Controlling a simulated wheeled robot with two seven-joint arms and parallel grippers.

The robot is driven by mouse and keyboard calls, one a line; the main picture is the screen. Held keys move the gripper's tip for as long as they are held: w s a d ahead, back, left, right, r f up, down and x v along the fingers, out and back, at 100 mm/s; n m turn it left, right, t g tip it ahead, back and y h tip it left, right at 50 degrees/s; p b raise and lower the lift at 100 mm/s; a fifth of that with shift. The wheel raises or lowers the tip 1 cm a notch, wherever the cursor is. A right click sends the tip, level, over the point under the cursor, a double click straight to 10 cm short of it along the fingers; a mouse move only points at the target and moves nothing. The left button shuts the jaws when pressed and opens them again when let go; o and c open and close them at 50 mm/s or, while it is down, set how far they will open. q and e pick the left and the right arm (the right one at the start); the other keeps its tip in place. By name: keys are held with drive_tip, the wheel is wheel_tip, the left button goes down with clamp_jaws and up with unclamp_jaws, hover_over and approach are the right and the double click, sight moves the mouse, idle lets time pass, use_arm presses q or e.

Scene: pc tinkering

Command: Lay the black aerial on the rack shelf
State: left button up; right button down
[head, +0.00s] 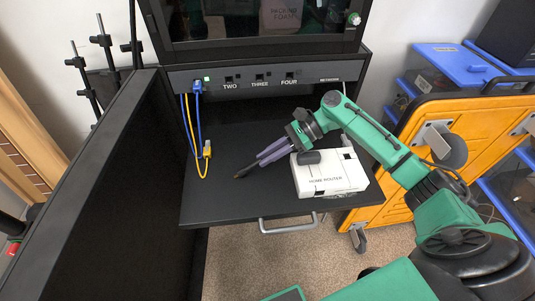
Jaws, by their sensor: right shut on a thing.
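My right gripper (264,157) reaches in from the right over the black rack shelf (235,208), its grey-purple fingers pointing down and left. It is shut on the black aerial (241,174), of which only a small dark piece shows at the fingertips. I cannot tell whether the aerial touches the shelf. The white router (330,178) sits on the right part of the shelf, just right of the gripper and partly behind my arm. My left gripper is not in view.
Above the shelf is a grey port panel (263,77) with a blue plug (198,87). A yellow cable end (207,148) hangs over the shelf's left side. A tall black side panel (110,190) stands left. The shelf's front left is clear. A yellow cart (460,135) stands right.

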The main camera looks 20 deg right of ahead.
drive_tip(key=c, duration=1.3)
unclamp_jaws()
drive_tip(key=shift+o, duration=0.2)
drive_tip(key=o, duration=0.6)
drive_tip(key=shift+c, duration=0.2)
drive_tip(key=shift+r, duration=0.1)
drive_tip(key=shift+d+r+p, duration=0.3)
drive_tip(key=shift+d+p, duration=0.05)
drive_tip(key=shift+p, duration=0.25)
drive_tip(key=shift+p+v, duration=1.25)
drive_tip(key=shift+v, duration=0.05)
drive_tip(key=shift+d, duration=0.1)
